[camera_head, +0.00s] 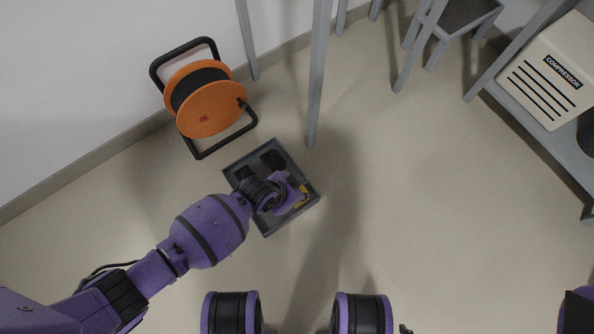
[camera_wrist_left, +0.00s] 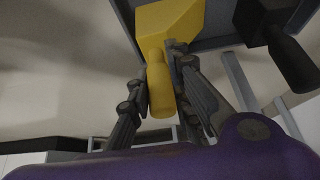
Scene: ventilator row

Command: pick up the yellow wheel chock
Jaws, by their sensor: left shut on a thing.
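In the left wrist view the chock (camera_wrist_left: 170,25) has a wedge-like body and a round yellow handle. The fingers of my left gripper (camera_wrist_left: 170,100) are on both sides of that handle, shut on it. I cannot tell whether the chock touches the tray. My right gripper is not in view.
Dark objects (camera_head: 272,160) lie in the tray, and one black piece (camera_wrist_left: 285,50) shows beside the chock in the wrist view. An orange cable reel (camera_head: 211,108) stands behind the tray. A grey table leg (camera_head: 318,80) rises close behind it. Floor to the right is clear.

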